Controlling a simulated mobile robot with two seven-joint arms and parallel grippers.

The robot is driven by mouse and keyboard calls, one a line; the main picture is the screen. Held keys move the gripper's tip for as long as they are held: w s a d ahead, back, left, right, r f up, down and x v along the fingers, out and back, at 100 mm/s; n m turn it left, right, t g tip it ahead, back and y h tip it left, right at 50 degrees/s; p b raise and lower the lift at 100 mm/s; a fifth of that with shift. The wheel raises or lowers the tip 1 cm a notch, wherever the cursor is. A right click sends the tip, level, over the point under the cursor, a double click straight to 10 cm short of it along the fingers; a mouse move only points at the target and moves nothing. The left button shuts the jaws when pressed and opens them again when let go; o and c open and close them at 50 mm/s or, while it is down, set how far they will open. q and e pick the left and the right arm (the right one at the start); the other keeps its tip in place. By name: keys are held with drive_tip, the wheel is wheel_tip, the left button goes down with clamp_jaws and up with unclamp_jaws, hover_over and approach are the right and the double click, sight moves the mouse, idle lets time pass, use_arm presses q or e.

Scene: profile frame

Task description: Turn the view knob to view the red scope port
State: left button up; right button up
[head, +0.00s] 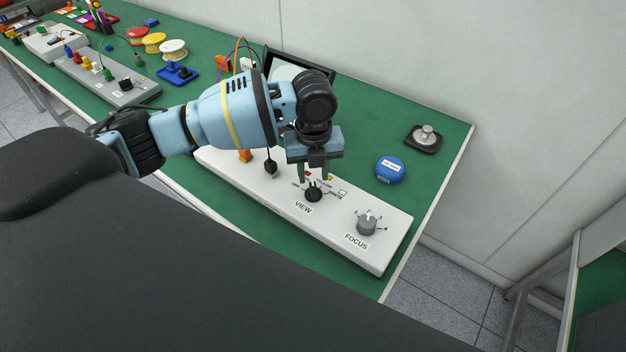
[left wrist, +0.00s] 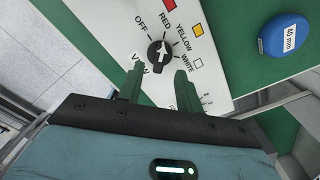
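The VIEW knob (head: 313,195) is black and sits on a long white panel (head: 375,255). In the left wrist view the knob (left wrist: 158,54) has a white arrow pointing up, roughly toward the RED label (left wrist: 165,17); the exact mark is hard to tell. OFF, YELLOW and WHITE labels also surround it. A red square (left wrist: 197,4) lies beyond the RED label. My left gripper (head: 314,172) is over the panel, pointing down at the knob. In the left wrist view its fingers (left wrist: 157,84) are apart and empty, with the knob just beyond the tips. My right gripper is not in view.
A grey FOCUS knob (head: 367,222) stands right of the VIEW knob. A blue round tape case (head: 390,169) and a dark dish with a metal piece (head: 424,137) lie behind the panel. A black-framed screen (head: 290,62) is partly hidden by my arm.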

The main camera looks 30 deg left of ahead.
sight(313, 187)
use_arm(q)
drive_tip(key=shift+r, duration=1.75)
